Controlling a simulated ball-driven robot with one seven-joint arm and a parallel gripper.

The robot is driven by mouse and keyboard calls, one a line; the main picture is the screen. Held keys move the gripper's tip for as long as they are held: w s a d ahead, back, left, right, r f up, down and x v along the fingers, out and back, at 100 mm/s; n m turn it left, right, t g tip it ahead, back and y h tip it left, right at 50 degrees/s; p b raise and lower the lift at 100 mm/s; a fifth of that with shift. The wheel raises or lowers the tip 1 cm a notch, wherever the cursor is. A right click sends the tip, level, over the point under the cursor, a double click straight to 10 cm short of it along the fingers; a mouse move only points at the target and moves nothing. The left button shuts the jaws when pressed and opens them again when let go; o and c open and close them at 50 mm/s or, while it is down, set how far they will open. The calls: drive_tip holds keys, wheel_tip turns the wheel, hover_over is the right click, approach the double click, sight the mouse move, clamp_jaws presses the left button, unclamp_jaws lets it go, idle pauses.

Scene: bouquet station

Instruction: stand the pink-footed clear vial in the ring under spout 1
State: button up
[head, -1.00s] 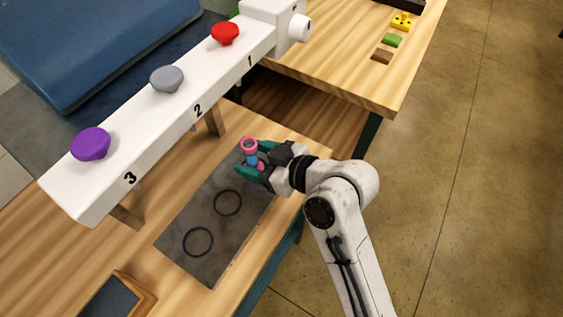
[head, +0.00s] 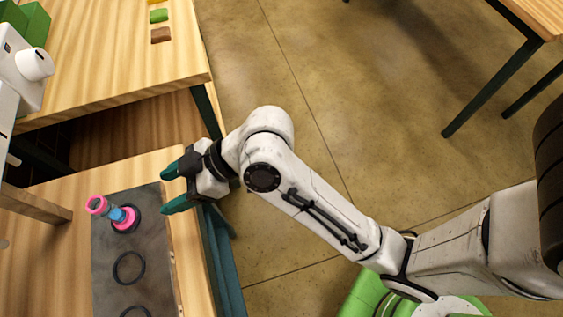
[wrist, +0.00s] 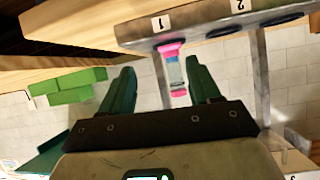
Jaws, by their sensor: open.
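The clear vial has a pink rim, a blue band and a pink foot (head: 124,218). It appears to stand upright on the dark mat (head: 110,248), with its foot inside the farthest black ring (head: 137,224). In the wrist view the vial (wrist: 174,72) shows beyond the fingertips, beneath the beam marked 1 (wrist: 160,23). My gripper (head: 164,190) is open and empty, to the right of the vial and apart from it. Both its fingers (wrist: 160,75) show in the wrist view.
Two more rings, the nearer one cut off, lie on the mat; the middle ring (head: 129,267) is empty. A wooden support (head: 35,205) stands left of the vial. Another wooden table (head: 120,75) lies behind. Open floor (head: 340,90) is at right.

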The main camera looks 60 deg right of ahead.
drive_tip(key=s+d+f+m+g+h, duration=0.7)
drive_tip(key=s+d+f+m+h, duration=0.2)
drive_tip(key=s+d+f, duration=0.7)
drive_tip(key=s+d, duration=0.3)
drive_tip(key=s, duration=0.1)
drive_tip(key=shift+d+m, duration=0.3)
drive_tip(key=shift+m, duration=0.1)
